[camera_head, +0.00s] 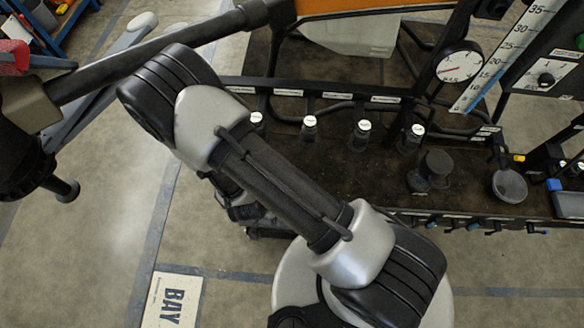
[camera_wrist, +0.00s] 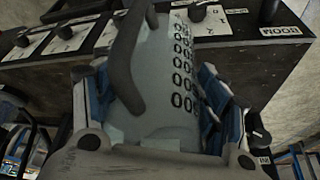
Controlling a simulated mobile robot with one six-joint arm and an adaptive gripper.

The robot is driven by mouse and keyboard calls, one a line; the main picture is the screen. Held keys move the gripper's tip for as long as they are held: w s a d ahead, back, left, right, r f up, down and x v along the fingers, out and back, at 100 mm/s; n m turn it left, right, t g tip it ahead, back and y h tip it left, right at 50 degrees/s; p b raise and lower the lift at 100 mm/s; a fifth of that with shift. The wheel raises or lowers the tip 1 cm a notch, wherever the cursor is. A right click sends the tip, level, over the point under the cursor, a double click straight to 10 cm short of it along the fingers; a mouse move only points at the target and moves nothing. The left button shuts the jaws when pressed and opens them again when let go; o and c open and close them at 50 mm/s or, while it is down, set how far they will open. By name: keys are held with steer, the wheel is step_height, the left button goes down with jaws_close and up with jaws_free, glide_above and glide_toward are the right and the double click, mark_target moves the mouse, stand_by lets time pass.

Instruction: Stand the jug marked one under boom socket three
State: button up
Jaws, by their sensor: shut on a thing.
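In the wrist view a pale grey jug (camera_wrist: 155,75) with a dark handle and rows of black "0" marks sits between the blue-padded fingers of my gripper (camera_wrist: 150,95). The fingers press on both its sides. I see no number one on its visible side. In the head view my arm hides the gripper and jug. A black bar (camera_head: 270,83) there carries small white labels too small to read. Several dark fittings with white round tops, such as one (camera_head: 309,126), stand below it; I cannot tell which is socket three.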

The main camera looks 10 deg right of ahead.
steer(key=w+d+b, duration=0.1)
steer(key=w+d, duration=0.8)
steer(key=w, duration=0.2)
steer(key=shift+d, duration=0.35)
steer(key=shift+f+b, duration=0.6)
steer(key=shift+f, duration=0.15)
steer(key=shift+a, duration=0.15)
steer(key=shift+f, duration=0.1)
steer(key=o, duration=1.6)
